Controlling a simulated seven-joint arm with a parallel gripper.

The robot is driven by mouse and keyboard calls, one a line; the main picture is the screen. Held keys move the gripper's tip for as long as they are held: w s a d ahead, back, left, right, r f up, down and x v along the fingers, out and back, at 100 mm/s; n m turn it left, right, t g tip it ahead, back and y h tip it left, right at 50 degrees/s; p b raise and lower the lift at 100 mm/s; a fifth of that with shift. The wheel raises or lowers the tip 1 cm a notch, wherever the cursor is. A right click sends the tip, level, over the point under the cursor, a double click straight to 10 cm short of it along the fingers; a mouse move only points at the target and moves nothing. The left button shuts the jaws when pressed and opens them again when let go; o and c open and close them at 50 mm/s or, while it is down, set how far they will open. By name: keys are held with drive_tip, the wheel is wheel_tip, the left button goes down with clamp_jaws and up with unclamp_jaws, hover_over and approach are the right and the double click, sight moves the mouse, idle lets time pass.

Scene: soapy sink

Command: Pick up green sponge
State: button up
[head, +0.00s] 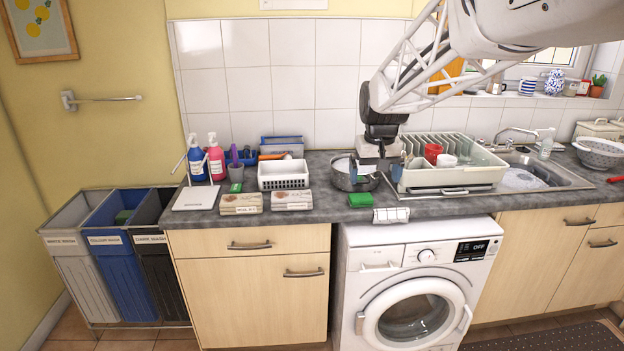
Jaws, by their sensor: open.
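A small green sponge (360,200) lies on the dark worktop (330,206), close to its front edge and above the washing machine. My gripper (377,173) hangs down from my arm over the worktop, above and slightly to the right of the sponge in the picture. It is open and seems apart from the sponge. Its fingertips are small and hard to make out against the metal pot (343,178), which it partly covers.
A dish rack (450,177) with a red cup (433,152) stands right of my gripper, beside the sink (545,178). A white basket (283,175) and two labelled boxes (241,204) (292,200) stand left.

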drive_tip(key=w+d+f, duration=0.1)
drive_tip(key=w+f, duration=0.2)
drive_tip(key=w, duration=0.5)
drive_tip(key=w+d+f, duration=0.2)
drive_tip(key=w+f, duration=0.1)
drive_tip(key=w, duration=0.6)
drive_tip(key=g, duration=0.1)
hover_over(361, 196)
wheel_tip(361, 196, down, 10)
drive_tip(key=shift+s+f, duration=0.1)
drive_tip(key=shift+f, duration=0.1)
drive_tip(key=shift+f, duration=1.3)
drive_tip(key=shift+f, duration=2.6)
